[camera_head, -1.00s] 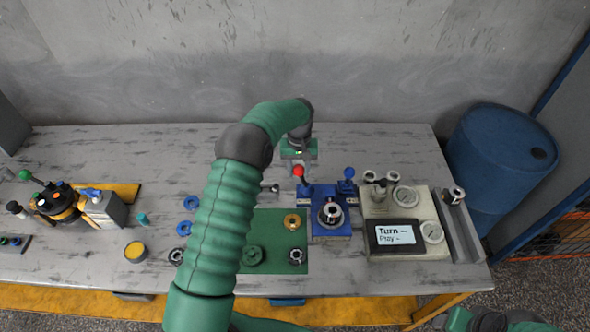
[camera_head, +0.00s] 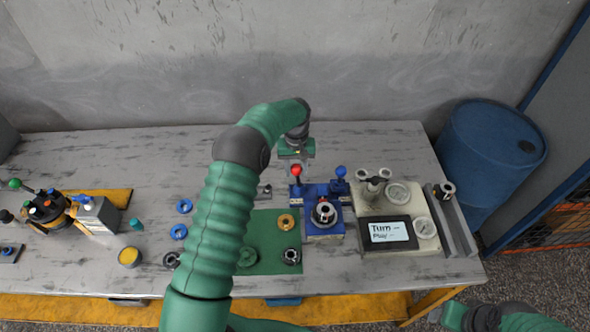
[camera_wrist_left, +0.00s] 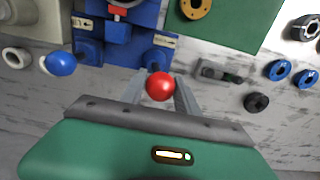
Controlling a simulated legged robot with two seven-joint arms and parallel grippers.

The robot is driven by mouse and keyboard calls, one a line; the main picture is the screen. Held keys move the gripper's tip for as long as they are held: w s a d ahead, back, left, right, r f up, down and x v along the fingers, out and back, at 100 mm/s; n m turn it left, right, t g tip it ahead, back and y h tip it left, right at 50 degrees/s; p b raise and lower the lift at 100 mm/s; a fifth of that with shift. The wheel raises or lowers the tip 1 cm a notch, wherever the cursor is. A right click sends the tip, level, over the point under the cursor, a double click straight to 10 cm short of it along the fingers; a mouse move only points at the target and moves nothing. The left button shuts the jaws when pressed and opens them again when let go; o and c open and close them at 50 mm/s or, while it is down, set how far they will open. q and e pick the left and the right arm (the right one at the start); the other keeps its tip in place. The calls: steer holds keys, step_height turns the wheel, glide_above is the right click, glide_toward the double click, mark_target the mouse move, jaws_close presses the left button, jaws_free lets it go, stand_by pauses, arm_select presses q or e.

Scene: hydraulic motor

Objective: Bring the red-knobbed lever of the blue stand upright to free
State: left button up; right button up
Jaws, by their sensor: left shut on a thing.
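The blue stand (camera_head: 325,229) sits on the table right of the green mat, with a round metal part on it. Its red-knobbed lever (camera_head: 296,171) stands at the stand's back left corner, about upright in the head view. A blue-knobbed lever (camera_head: 340,171) stands to its right. My left gripper (camera_wrist_left: 159,88) is shut on the red-knobbed lever; the red knob (camera_wrist_left: 160,86) shows between its two fingers in the left wrist view. The lever's lower part is hidden there. My right arm shows at the lower right of the head view; its gripper is not clearly visible.
A beige panel (camera_head: 405,203) with a small screen (camera_head: 388,232) stands right of the stand. The green mat (camera_head: 268,226) holds several rings. A black rotary device (camera_head: 47,207) stands far left. The wall is behind the table.

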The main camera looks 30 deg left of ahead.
arm_select(q)
steer(key=shift+d, duration=0.1)
steer(key=shift+w+d, duration=0.4)
steer(key=shift+d, duration=0.15)
stand_by(0.3)
steer(key=o, duration=0.6)
steer(key=shift+o, duration=1.3)
step_height(320, 180, up, 6)
steer(key=p, duration=0.4)
steer(key=shift+r+p, duration=0.15)
steer(key=shift+p, duration=0.2)
